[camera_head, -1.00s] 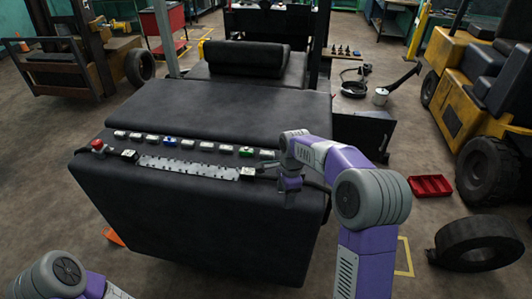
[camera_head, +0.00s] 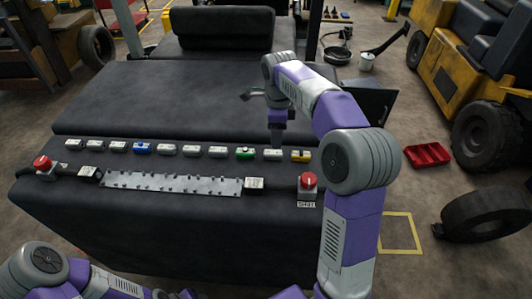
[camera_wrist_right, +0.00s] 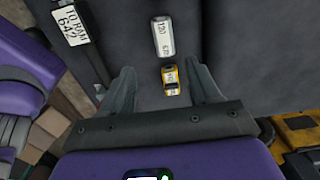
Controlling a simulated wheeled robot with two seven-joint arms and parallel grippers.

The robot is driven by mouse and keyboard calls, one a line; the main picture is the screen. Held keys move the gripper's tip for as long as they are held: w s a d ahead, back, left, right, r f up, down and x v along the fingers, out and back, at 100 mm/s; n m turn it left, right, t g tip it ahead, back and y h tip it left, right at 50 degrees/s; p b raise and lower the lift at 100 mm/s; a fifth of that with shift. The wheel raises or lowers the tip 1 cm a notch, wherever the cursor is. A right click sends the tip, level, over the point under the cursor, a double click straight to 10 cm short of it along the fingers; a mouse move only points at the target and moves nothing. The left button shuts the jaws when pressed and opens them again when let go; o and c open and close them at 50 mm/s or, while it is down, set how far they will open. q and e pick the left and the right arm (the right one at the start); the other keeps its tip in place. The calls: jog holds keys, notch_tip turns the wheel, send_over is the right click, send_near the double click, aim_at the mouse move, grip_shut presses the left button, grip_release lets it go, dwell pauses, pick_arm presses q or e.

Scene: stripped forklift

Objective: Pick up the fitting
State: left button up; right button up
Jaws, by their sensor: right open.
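Several small block fittings lie in a row on the dark padded top. Most are white, such as the one (camera_head: 272,154) near the right end; one is blue (camera_head: 142,148), one green (camera_head: 245,153) and one yellow (camera_head: 301,156) at the right end. My right gripper (camera_head: 277,134) hangs over the right part of the row. In the right wrist view my right gripper (camera_wrist_right: 161,70) is open and empty, with the yellow fitting (camera_wrist_right: 171,80) between the lines of its fingers and a white fitting (camera_wrist_right: 162,37) beyond it. Of my left arm only links show at the bottom left.
A grey studded metal strip (camera_head: 170,184) lies in front of the row, with red buttons at the left (camera_head: 42,163) and right (camera_head: 308,181). A labelled block (camera_head: 254,184) sits at its right end. A red tray (camera_head: 427,154) and a tyre (camera_head: 486,215) are on the floor.

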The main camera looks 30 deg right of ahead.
aim_at(272, 152)
jog(key=f, duration=0.1)
jog(key=w+f, duration=0.1)
jog(key=f, duration=0.1)
jog(key=shift+w+b, duration=0.2)
jog(key=shift+b, duration=0.2)
jog(key=f, duration=0.6)
jog(key=shift+a+b, duration=0.3)
jog(key=shift+a, duration=0.05)
jog(key=shift+r, duration=0.1)
grip_shut()
